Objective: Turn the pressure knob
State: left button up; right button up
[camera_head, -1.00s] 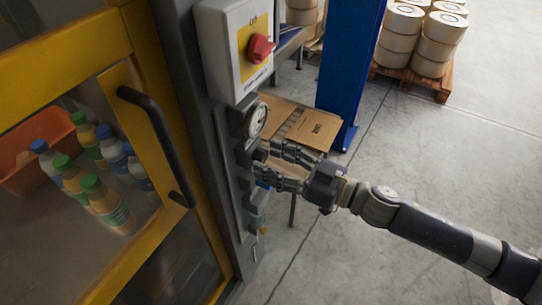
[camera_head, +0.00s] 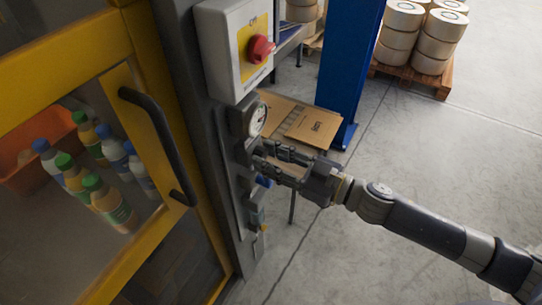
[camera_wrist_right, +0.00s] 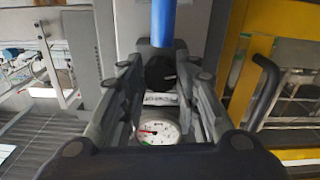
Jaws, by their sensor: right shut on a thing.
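The black pressure knob (camera_wrist_right: 160,73) shows in the right wrist view between my right gripper's fingertips, above a round white gauge (camera_wrist_right: 158,132) with a red needle. In the head view the gauge (camera_head: 257,119) sits on the grey machine post, and the fingers largely hide the knob just below it. My right gripper (camera_head: 257,157) reaches the post from the right and is shut on the knob. In the wrist view its fingers (camera_wrist_right: 160,82) lie on both sides of the knob. My left gripper is not in view.
A white switch box (camera_head: 222,55) with a red rotary switch (camera_head: 260,49) is above the gauge. The yellow door frame (camera_head: 150,65) with a black handle (camera_head: 160,140) is at left, with bottles behind it.

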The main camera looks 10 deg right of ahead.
jog(key=shift+n, duration=0.8)
jog(key=o, duration=1.1)
jog(key=shift+v, duration=6)
